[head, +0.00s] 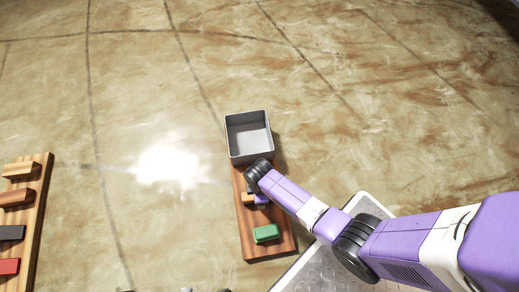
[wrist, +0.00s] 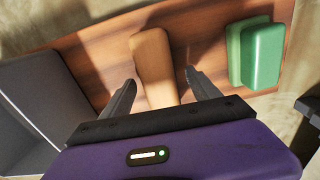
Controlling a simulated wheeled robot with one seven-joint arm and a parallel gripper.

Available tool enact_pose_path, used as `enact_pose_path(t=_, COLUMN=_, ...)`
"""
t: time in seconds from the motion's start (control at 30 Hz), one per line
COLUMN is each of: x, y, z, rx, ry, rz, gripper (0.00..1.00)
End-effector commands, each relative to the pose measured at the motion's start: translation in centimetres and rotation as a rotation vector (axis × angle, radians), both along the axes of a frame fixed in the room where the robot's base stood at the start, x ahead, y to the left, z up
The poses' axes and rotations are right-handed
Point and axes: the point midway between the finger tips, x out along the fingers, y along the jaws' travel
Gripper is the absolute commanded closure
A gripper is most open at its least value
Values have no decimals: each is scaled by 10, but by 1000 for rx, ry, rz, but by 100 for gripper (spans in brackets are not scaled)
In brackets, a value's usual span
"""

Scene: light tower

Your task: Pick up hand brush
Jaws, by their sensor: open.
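A tan wooden piece, which I take to be the hand brush (wrist: 153,58), lies on a brown wooden board (wrist: 205,35). In the head view the brush (head: 247,198) shows only in part, as my arm covers the rest. My gripper (wrist: 160,79) is open, with one finger on each side of the brush in the wrist view. I cannot tell if the fingers touch it or how far above the board they are. In the head view my gripper (head: 261,199) is over the middle of the board and mostly hidden by the wrist.
A green block, perhaps a sponge (head: 266,233), lies on the board's near end. An open grey box (head: 249,121) stands at its far end. Another wooden board (head: 38,210) with several coloured blocks is at the left. A metal plate (head: 322,265) lies at the right. The floor between the boards is clear.

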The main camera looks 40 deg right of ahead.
Motion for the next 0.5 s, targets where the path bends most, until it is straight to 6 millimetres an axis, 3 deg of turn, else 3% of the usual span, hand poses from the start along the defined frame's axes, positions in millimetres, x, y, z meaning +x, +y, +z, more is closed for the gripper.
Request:
enact_pose_path(t=0.27, x=0, y=0, z=-3, rx=0, ry=0, rz=0, gripper=31)
enact_pose_path(t=0.5, x=0, y=0, z=-3, rx=0, ry=0, rz=0, gripper=78)
